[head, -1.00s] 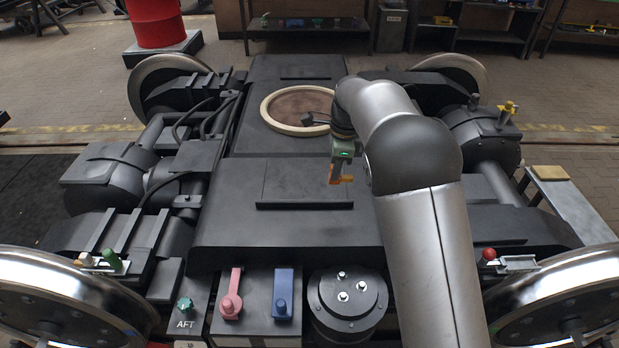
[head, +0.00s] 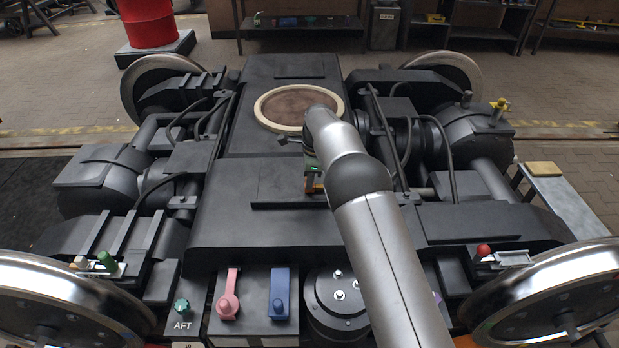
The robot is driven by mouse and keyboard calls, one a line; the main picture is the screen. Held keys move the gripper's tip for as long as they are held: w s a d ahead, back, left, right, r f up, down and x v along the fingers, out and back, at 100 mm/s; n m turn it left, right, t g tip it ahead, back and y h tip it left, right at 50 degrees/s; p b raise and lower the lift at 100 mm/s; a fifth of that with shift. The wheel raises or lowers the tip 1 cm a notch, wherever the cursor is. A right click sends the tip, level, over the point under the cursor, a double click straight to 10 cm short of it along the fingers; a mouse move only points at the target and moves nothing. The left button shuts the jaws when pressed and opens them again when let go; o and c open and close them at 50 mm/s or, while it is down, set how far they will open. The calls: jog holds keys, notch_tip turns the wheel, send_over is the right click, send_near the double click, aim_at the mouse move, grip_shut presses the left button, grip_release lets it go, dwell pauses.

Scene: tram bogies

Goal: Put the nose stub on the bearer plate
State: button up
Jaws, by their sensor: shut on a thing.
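My gripper (head: 315,181), with orange at its fingers, is low over the middle of the dark bogie frame. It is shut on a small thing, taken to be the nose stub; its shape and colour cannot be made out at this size. A flat dark plate with a raised front lip (head: 272,205), likely the bearer plate, lies on the frame below and left of my gripper. My gripper overlaps its right part in the picture; whether the held thing touches it cannot be told.
A cream-rimmed round pad (head: 258,110) lies behind my gripper. In front are a pink lever (head: 228,304), a blue lever (head: 280,304), a green AFT knob (head: 182,306) and a bolted round cover (head: 325,316). Side trays hold a green peg (head: 107,261) and a red knob (head: 483,250).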

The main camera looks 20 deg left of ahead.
jog(key=o, duration=0.9)
jog(key=shift+f, duration=0.1)
jog(key=shift+o, duration=0.2)
notch_tip(320, 180, up, 12)
jog(key=d, duration=0.1)
jog(key=shift+w+d+p, duration=0.2)
jog(key=shift+w+p, duration=0.05)
jog(key=shift+p, duration=0.2)
